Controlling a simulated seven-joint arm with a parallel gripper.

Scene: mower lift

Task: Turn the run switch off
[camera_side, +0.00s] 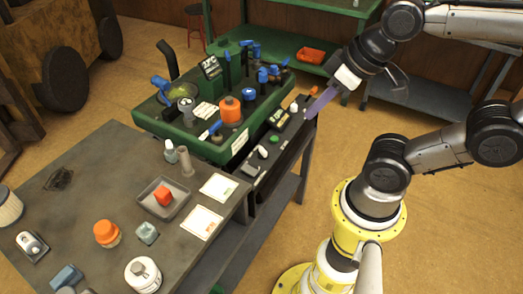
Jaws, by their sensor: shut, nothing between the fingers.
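My gripper (312,114) reaches down from the upper right, with its bluish fingers together and nothing seen between them. Its tip is over or beside the far right end of a dark control panel (262,178). The panel carries a green button (274,139), a dark and white control (262,152), a small lit unit (279,118) and a small pale control (293,107) close to my fingertips. I cannot tell which of these is the run switch, or its position. Whether my fingers touch the panel is unclear.
A green machine (180,135) with blue levers and an orange cap (231,110) stands left of the panel. A green shelf (255,68) stands behind.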

